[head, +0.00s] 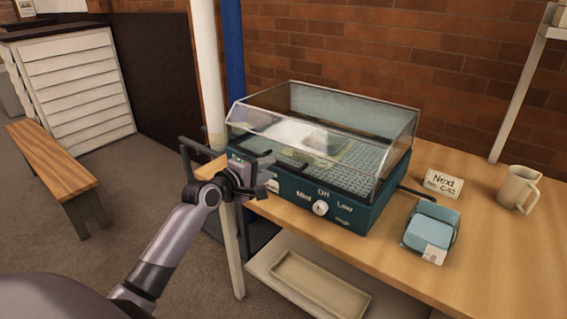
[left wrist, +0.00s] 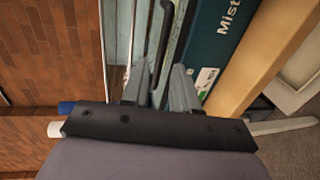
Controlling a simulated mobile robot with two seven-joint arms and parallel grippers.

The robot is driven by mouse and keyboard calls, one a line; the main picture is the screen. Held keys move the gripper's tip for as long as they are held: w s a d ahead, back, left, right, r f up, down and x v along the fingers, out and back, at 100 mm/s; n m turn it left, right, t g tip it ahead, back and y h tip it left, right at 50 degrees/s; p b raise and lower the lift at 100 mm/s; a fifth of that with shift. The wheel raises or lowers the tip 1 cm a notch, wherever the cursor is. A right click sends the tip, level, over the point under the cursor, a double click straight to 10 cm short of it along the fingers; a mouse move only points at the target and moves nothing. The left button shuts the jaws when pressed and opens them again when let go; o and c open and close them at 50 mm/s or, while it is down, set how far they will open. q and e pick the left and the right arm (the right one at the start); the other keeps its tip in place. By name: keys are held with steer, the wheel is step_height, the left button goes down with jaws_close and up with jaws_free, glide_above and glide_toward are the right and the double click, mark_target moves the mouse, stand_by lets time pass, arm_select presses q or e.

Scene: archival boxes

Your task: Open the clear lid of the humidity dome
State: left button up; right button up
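The humidity dome has a teal base (head: 290,200) with a white knob and printed labels on its front. Its clear lid (head: 375,115) sits down over the base, and a pale green item (head: 322,147) shows through it. My left gripper (head: 262,167) is at the dome's front left corner. In the left wrist view its two fingers (left wrist: 158,88) are apart, and a dark bar (left wrist: 164,40) shows between them beside the teal base (left wrist: 212,45). I cannot tell whether the fingers touch the bar or lid. My right gripper is in neither view.
The wooden table (head: 395,255) also carries a sign card (head: 443,184), a blue box (head: 430,231) and a mug (head: 518,188) on the right. White and blue pipes (head: 234,45) stand just left of the dome. A brick wall is behind. A tray (head: 320,285) lies below.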

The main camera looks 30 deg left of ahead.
mark_target(279, 164)
arm_select(q)
steer(key=shift+x, duration=3.15)
jaws_close()
